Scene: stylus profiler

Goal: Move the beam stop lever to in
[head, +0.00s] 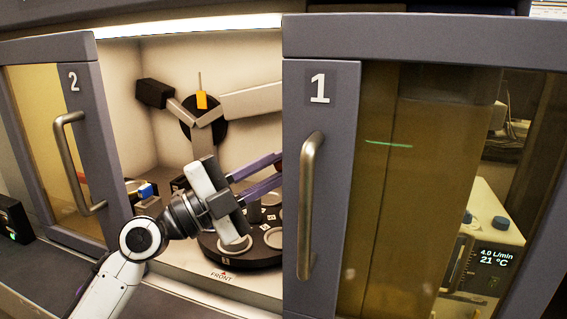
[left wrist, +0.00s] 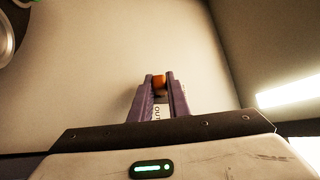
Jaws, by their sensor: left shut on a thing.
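My left gripper (head: 278,168) reaches through the opening between the doors into the chamber, its purple fingers pointing right, with their tips at the edge of door 1. In the left wrist view the fingers (left wrist: 159,80) are shut on a small orange piece, which looks like the knob of the beam stop lever (left wrist: 158,81). The lever's arm and base are hidden there, and I cannot make out the held piece in the head view. My right gripper is in neither view.
Door 1 (head: 320,190) covers the chamber's right side; door 2 (head: 85,150) stands at the left. A dark round carousel (head: 240,255) with pale discs sits below my gripper. Behind stands an apparatus with an orange tab (head: 202,99). A blue-ended part (head: 147,191) lies left of my wrist.

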